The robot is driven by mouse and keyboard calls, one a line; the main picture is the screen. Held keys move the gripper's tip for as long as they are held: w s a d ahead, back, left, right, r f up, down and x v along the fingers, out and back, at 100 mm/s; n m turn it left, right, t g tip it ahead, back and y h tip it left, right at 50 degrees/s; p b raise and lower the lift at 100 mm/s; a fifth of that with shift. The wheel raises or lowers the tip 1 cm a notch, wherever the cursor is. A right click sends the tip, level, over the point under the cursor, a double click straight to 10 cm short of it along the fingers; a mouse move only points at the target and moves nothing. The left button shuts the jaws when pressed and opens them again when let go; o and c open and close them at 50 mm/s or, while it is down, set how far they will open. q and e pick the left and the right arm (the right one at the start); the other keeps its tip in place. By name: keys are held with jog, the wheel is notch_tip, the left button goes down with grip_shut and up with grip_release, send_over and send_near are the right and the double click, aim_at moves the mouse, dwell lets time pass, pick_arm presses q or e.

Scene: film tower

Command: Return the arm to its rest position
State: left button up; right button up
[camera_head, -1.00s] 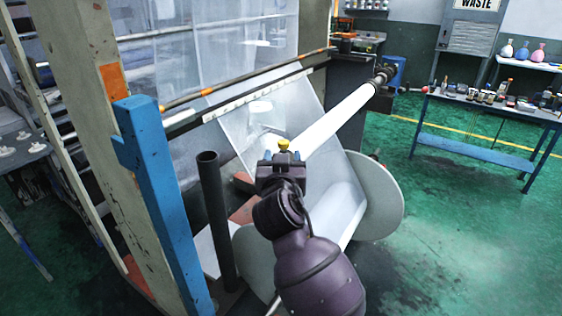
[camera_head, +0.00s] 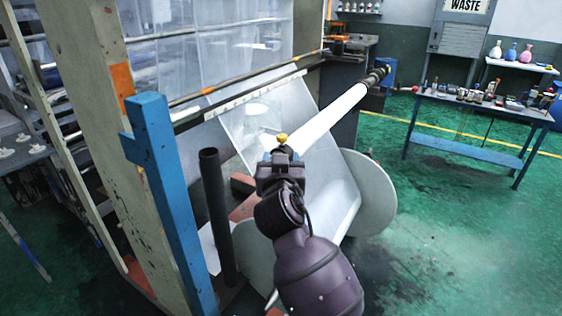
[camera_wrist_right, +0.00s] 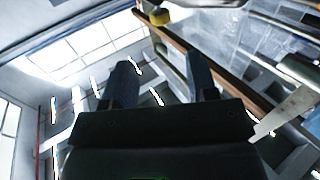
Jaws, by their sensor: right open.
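My right arm comes up from the bottom of the head view, with its dark gripper (camera_head: 281,158) at mid-picture in front of the film machine. In the right wrist view the gripper's two dark fingers (camera_wrist_right: 161,82) stand well apart, with nothing between them. A small yellow knob (camera_head: 282,138) shows just above the gripper in the head view. A yellow knob (camera_wrist_right: 159,17) also shows beyond the fingers in the wrist view. Whether the gripper touches it cannot be told. My left gripper is not in view.
A white roller (camera_head: 333,113) runs behind the gripper. Below are a film roll's grey end disc (camera_head: 374,195) and a dark upright pipe (camera_head: 216,215). A blue post (camera_head: 165,190) stands left. A blue workbench (camera_head: 470,147) stands back right; the green floor (camera_head: 460,240) before it is clear.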

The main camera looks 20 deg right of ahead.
jog(key=s+d+f+n+g+y, duration=0.2)
jog(key=s+f, duration=0.3)
jog(key=f, duration=0.5)
jog(key=s+d+f+n+g+y, duration=0.15)
jog(key=s+f, duration=0.35)
jog(key=f, duration=0.6)
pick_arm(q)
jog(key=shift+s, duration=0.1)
pick_arm(e)
jog(key=s+d+f+g+y, duration=0.1)
jog(key=s+d+f, duration=0.1)
jog(key=s+f, duration=0.4)
jog(key=s+d+f+n+g+y, duration=0.1)
jog(key=s+d+f, duration=0.2)
jog(key=s, duration=0.9)
notch_tip(320, 180, down, 4)
jog(key=shift+s+r, duration=0.1)
jog(key=shift+s, duration=0.05)
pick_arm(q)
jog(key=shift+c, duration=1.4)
pick_arm(e)
jog(key=shift+n+y, duration=0.25)
jog(key=shift+c, duration=1)
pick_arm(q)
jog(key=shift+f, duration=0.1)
